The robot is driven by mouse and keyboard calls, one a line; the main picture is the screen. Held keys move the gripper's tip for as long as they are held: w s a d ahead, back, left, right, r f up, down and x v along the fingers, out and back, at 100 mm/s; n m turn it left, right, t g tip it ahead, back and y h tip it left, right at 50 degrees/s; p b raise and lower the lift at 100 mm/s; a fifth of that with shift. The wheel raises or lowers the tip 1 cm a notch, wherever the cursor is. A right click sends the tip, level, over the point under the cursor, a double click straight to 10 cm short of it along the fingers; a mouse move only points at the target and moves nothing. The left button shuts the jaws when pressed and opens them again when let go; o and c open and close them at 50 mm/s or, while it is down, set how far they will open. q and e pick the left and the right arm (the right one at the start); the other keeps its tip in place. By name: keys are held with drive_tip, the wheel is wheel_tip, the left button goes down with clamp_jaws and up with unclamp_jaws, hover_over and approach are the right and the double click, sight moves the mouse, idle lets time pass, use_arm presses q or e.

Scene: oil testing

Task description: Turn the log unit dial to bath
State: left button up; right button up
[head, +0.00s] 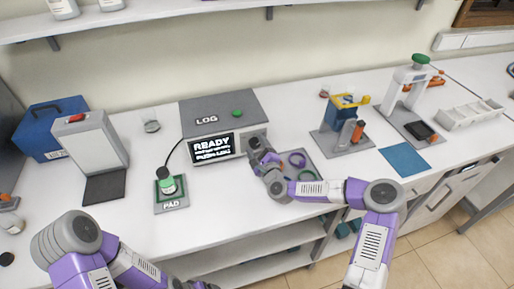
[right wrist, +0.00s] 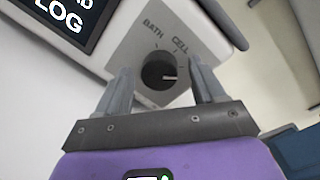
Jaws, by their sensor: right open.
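The log unit (head: 197,106) is a grey and white box with a green button on top and a lit screen on its front. Its dial (right wrist: 157,70) is a dark round knob on a light panel, with BATH and CELL printed above it. The dial's white mark points right, below the CELL label. My right gripper (right wrist: 162,82) is open, with one finger on each side of the dial; contact cannot be told. In the head view my right gripper (head: 258,148) is at the unit's right front and hides the dial. My left gripper is out of view.
A pad (head: 171,206) with a green-capped bottle (head: 166,182) stands at the front left of the unit. A grey tray (head: 298,158) with purple and green rings lies just right of my right gripper. A yellow and blue stand (head: 345,112) is farther right.

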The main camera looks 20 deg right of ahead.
drive_tip(key=shift+c, duration=0.3)
drive_tip(key=c, duration=1)
drive_tip(key=n+b, duration=0.2)
drive_tip(key=n, duration=0.2)
drive_tip(key=shift+n, duration=0.4)
drive_tip(key=n+b, duration=0.3)
drive_tip(key=n, duration=0.1)
drive_tip(key=shift+a+h, duration=0.1)
drive_tip(key=shift+h, duration=0.2)
drive_tip(key=n+b, duration=0.2)
drive_tip(key=n, duration=0.1)
drive_tip(key=n+b, duration=0.2)
drive_tip(key=n, duration=0.1)
drive_tip(key=shift+g+h+b, duration=0.3)
drive_tip(key=shift+n+h+b, duration=0.4)
drive_tip(key=shift+n+b, duration=0.7)
drive_tip(key=shift+n, duration=0.8)
drive_tip(key=shift+r, duration=0.1)
